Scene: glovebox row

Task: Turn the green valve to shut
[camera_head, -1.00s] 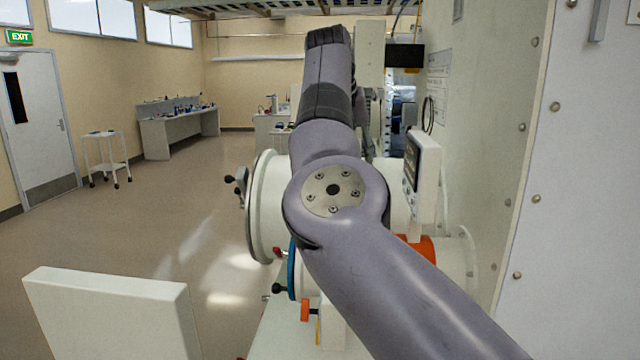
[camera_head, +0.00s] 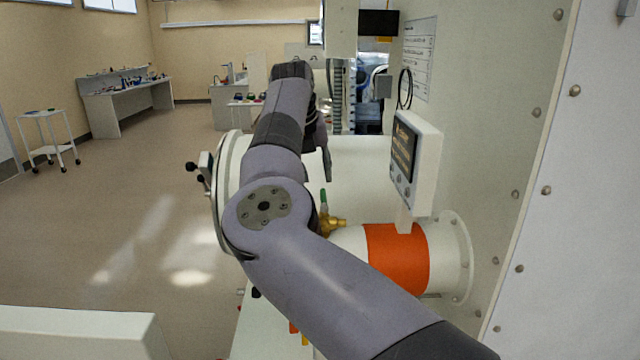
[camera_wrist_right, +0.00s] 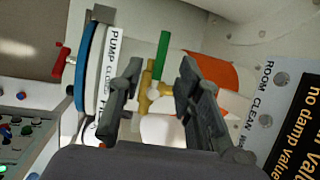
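The green valve is a brass fitting with a green lever handle (camera_head: 324,198) on the white port tube, partly behind my right arm in the head view. In the right wrist view, the green handle (camera_wrist_right: 163,55) points up from the brass body (camera_wrist_right: 149,92). My right gripper (camera_wrist_right: 160,72) is open, with one finger on each side of the valve in that view. I cannot tell whether either finger touches it. In the head view, part of the right gripper (camera_head: 323,150) shows above the valve. My left gripper is not in view.
The tube has an orange band (camera_head: 398,258). A display panel (camera_head: 415,162) stands over the tube, close on the right. A round white port door (camera_head: 226,190) is left of the arm. A bench (camera_head: 125,100) and a trolley (camera_head: 45,135) stand far left, with open floor between.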

